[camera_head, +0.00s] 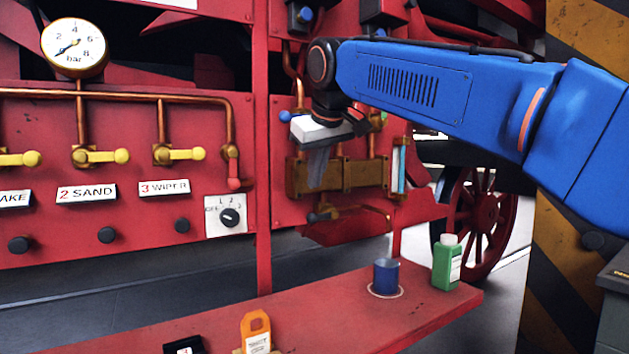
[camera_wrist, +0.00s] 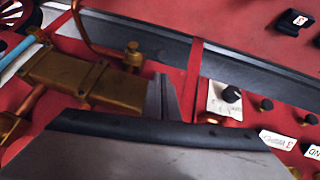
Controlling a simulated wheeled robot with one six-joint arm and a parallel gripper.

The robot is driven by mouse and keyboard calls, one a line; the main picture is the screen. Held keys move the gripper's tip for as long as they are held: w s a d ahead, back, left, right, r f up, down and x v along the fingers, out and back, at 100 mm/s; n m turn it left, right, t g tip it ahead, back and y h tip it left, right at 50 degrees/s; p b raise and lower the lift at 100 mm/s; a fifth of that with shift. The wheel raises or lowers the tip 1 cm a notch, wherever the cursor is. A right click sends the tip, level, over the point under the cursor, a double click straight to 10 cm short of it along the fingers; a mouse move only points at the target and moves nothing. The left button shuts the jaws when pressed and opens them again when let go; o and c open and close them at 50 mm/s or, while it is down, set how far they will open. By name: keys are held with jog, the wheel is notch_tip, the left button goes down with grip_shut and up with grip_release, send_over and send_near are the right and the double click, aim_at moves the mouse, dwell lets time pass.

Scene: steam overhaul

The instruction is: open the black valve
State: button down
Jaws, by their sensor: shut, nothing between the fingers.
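My gripper (camera_head: 318,178) hangs fingers down in front of the brass block (camera_head: 350,174) on the red panel. The fingers are together and hold nothing. In the wrist view the gripper (camera_wrist: 160,98) shows beside the brass block (camera_wrist: 75,75), with the red panel beyond. A small dark valve handle (camera_head: 322,216) sits on the brass pipe below the block, under my fingertips and apart from them. I cannot tell whether it is black or dark blue. My gripper and wrist hide part of the block and the pipes behind.
Left on the panel are yellow-handled valves (camera_head: 95,156), a red handle (camera_head: 234,183), a rotary switch (camera_head: 229,217) and black knobs (camera_head: 107,235). A blue handle (camera_head: 285,116) is beside my wrist. The red shelf (camera_head: 335,318) below carries a blue cup (camera_head: 386,277) and green bottle (camera_head: 445,264).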

jog(key=x, duration=0.8)
jog(key=shift+f, duration=0.1)
notch_tip(320, 180, down, 13)
jog(key=w+d+n+t+h, duration=0.1)
jog(key=d+n+t+h, duration=0.1)
jog(key=n+t+h, duration=0.2)
jog(key=shift+w+d+t+h, duration=0.25)
jog(key=shift+w+t+h, duration=0.15)
jog(key=shift+t+h, duration=1.35)
dwell(0.5)
jog(key=v, duration=1.7)
jog(key=shift+s, duration=0.2)
